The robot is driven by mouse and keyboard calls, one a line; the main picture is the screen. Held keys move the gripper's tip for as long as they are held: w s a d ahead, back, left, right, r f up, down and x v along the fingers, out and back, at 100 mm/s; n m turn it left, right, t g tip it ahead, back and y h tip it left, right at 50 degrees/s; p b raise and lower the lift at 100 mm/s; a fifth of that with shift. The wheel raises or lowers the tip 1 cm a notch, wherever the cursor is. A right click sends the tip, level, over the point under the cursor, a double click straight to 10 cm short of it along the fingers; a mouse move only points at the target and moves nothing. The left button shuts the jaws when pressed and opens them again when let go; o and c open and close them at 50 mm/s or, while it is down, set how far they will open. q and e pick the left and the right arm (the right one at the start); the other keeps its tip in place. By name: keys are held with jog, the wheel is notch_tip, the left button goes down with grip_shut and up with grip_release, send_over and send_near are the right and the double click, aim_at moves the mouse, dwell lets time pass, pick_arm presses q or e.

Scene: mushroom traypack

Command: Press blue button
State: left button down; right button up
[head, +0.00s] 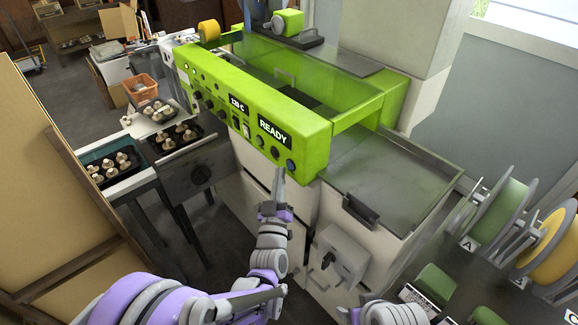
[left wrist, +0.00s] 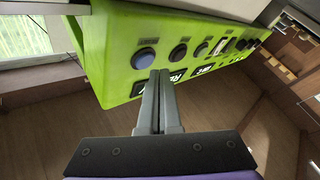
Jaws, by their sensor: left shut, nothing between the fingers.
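The blue button (head: 290,164) is the round dark-blue knob at the lower right end of the green machine's front panel (head: 308,155). It also shows in the left wrist view (left wrist: 144,58), at the near end of a row of dark knobs. My left gripper (head: 279,175) is shut and empty, its fingers pointing up at the panel near the button. In the left wrist view the fingertips (left wrist: 160,76) appear just below and right of the button. I cannot tell whether they touch the panel. The button is not hidden.
The panel carries a READY display (head: 273,131) and several dark knobs. A metal side table (head: 385,180) adjoins the machine on the right. Spools (head: 500,215) stand at the far right. Black mushroom trays (head: 172,138) lie at the left, beside a tall tan board (head: 50,190).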

pick_arm(q)
jog(key=shift+s+a+b, duration=0.2)
jog(key=shift+s+a, duration=0.55)
jog(key=shift+a, duration=0.25)
jog(key=shift+s+a+b, duration=0.2)
jog(key=shift+s+a, duration=0.5)
jog(key=shift+a, duration=0.3)
